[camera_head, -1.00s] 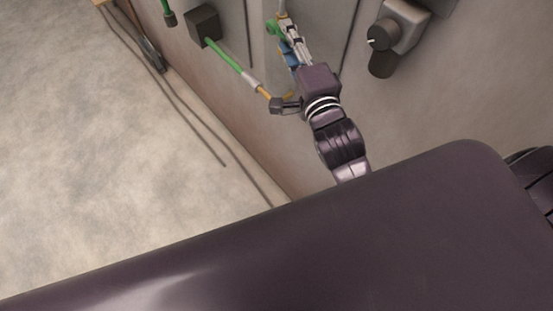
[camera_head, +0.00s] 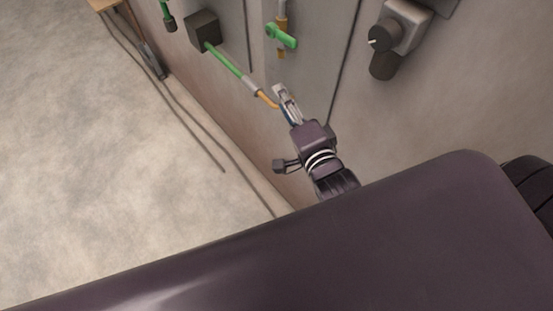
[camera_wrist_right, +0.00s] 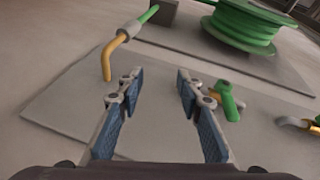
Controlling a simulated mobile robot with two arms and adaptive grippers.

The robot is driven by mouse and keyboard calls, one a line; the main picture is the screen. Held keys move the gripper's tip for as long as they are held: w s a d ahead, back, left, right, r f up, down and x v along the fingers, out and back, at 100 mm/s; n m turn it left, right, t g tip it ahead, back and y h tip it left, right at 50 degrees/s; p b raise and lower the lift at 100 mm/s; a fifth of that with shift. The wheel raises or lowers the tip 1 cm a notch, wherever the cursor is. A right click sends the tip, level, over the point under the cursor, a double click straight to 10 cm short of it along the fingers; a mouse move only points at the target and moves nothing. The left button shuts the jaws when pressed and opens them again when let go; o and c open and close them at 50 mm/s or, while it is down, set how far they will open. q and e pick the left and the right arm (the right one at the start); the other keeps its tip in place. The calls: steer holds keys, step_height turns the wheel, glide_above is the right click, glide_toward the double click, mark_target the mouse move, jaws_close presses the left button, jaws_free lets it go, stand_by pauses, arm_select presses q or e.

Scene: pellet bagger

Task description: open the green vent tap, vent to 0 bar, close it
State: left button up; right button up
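The green vent tap (camera_head: 281,36) sits on a short brass pipe on the grey wall panel in the head view, its handle slanting down to the right. It shows uncovered there. A green handle-like part, seemingly this tap, shows just right of the right finger in the right wrist view (camera_wrist_right: 226,100). My right gripper (camera_head: 281,92) is below the tap and apart from it, near the end of the brass elbow. In the right wrist view its two blue-padded fingers (camera_wrist_right: 160,82) are spread with nothing between them. My left gripper is not in view. No pressure reading shows.
A green hose (camera_head: 226,62) runs from a dark box (camera_head: 203,31) to a brass elbow (camera_head: 267,98). A grey unit with a dark knob (camera_head: 380,38) is on the wall at right. A green reel (camera_wrist_right: 243,28) shows in the wrist view.

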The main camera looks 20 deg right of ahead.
step_height(320, 180, down, 23)
steer(key=s+a+n+g+y+b, duration=0.1)
steer(key=s+a+n+g, duration=0.1)
steer(key=n+g, duration=0.2)
steer(key=shift+s+a+n, duration=0.2)
steer(key=shift+a+n, duration=0.2)
steer(key=shift+n, duration=0.4)
steer(key=shift+r, duration=0.1)
